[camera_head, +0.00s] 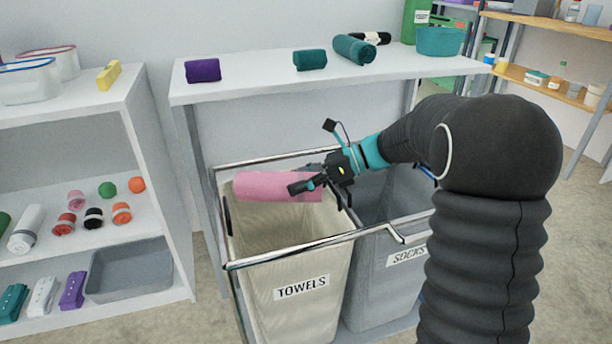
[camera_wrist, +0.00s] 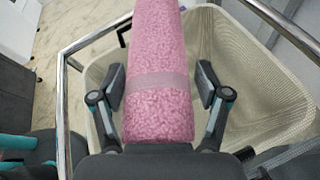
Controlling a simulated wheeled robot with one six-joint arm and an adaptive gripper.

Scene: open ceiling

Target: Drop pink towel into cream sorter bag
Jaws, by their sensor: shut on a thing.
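The rolled pink towel (camera_head: 268,187) is held by my gripper (camera_head: 318,184) at its right end in the head view. The towel lies level over the opening of the cream sorter bag (camera_head: 290,252), which carries a TOWELS label. In the wrist view the towel (camera_wrist: 159,75) runs up the middle, with a paler band around it. My gripper's fingers (camera_wrist: 160,88) stand one on each side of it. The cream bag's inside (camera_wrist: 262,85) shows below and to the right of the towel. The bag's bottom is not clearly seen.
A grey bag labelled SOCKS (camera_head: 385,275) stands to the right in the same chrome frame (camera_head: 290,250). A white shelf (camera_head: 300,88) behind holds purple and teal rolls. A white shelf unit (camera_head: 160,210) with rolls and a grey bin (camera_head: 130,270) stands left.

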